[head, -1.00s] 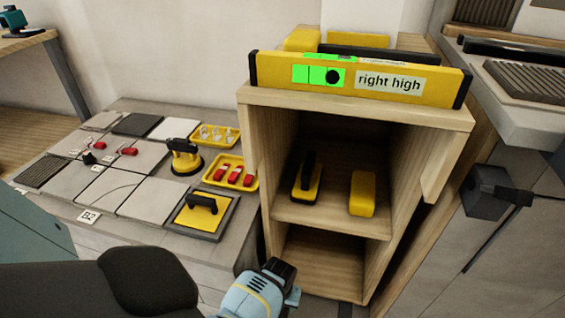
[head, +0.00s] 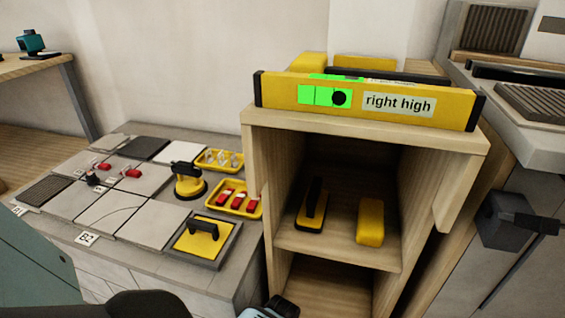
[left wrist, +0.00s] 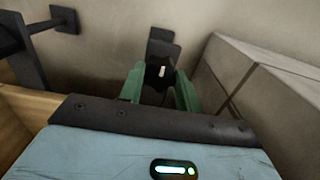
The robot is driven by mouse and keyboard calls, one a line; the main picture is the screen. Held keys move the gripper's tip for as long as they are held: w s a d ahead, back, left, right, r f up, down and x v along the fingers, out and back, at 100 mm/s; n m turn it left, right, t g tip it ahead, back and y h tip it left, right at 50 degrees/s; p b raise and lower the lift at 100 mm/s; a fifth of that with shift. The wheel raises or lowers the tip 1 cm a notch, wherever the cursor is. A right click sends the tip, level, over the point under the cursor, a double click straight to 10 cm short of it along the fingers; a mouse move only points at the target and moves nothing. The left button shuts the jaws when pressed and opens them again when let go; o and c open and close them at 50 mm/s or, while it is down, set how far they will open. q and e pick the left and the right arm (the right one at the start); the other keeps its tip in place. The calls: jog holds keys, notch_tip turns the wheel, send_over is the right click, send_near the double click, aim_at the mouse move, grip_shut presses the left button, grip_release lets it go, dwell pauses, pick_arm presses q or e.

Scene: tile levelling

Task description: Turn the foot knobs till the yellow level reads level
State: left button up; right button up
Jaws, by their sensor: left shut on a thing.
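The yellow level (head: 370,100) lies on top of the wooden cabinet (head: 365,133). Its green window has a dark bubble toward the right side, and its label (head: 398,104) reads "right high". In the left wrist view, my left gripper (left wrist: 160,84) has its green fingers closed on a dark round foot knob (left wrist: 158,70) with a white mark. The knob is low, near the floor and a pale wall. In the head view only a bit of my left arm shows at the bottom edge, and its fingers are out of frame. My right gripper is not in view.
The cabinet shelf holds a black-handled yellow float (head: 312,205) and a yellow block (head: 370,221). A low bench (head: 235,285) to the left carries tiles, a suction cup (head: 188,182) and yellow trays (head: 233,201). A grey machine (head: 520,110) stands at the right.

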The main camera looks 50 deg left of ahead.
pick_arm(q)
jog(key=shift+m+p, duration=0.35)
jog(key=shift+m, duration=0.55)
jog(key=m, duration=0.3)
jog(key=shift+p, duration=0.4)
jog(key=shift+m, duration=1.1)
jog(key=m, duration=0.2)
jog(key=shift+m, duration=0.8)
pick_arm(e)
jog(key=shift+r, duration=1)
pick_arm(q)
jog(key=shift+s, duration=0.1)
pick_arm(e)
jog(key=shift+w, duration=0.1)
